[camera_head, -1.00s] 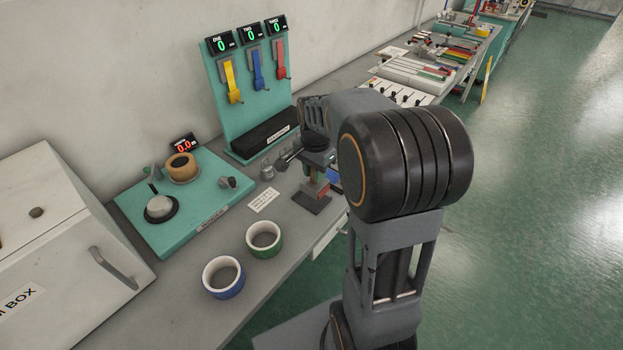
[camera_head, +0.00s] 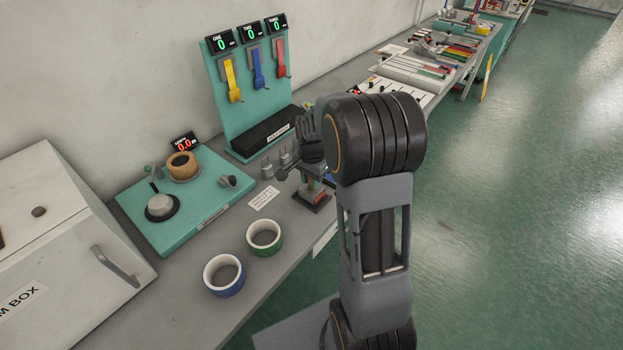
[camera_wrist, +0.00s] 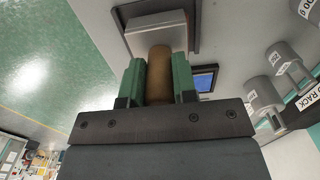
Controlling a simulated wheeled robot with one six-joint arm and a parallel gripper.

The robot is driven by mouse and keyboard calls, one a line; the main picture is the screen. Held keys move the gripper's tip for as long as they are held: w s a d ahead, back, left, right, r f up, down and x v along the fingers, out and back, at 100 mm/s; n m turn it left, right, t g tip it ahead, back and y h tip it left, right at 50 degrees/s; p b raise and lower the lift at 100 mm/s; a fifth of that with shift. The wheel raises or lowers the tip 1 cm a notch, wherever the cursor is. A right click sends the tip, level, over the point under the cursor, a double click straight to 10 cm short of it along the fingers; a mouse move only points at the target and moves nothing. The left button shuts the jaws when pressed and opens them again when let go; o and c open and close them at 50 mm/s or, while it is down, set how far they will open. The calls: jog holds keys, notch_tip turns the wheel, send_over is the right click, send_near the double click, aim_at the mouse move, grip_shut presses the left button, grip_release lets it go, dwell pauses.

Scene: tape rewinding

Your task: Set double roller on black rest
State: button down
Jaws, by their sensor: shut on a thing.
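My gripper (camera_wrist: 157,60) has green fingers closed on both sides of a brown upright cylinder, which appears to be the handle of the double roller (camera_wrist: 159,75). The roller's far end is not clear. In the head view my gripper is at the table's right edge, partly behind my arm. Just below it is a small dark base, likely the black rest (camera_head: 304,203), with a red part at it. I cannot tell whether the roller touches the base.
Grey weights (camera_head: 267,172) stand close left of my gripper. A teal plate (camera_head: 200,218) and a white box (camera_head: 60,235) are farther left. A teal hook board (camera_head: 221,100) stands behind.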

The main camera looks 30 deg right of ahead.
jog(key=shift+s+f+b, duration=0.2)
jog(key=shift+f+b, duration=0.25)
jog(key=shift+f, duration=0.2)
jog(key=c, duration=1.4)
grip_release()
jog(key=shift+f, duration=0.1)
jog(key=o, duration=0.3)
jog(key=shift+w, duration=0.15)
jog(key=shift+o, duration=1)
jog(key=shift+r, duration=0.2)
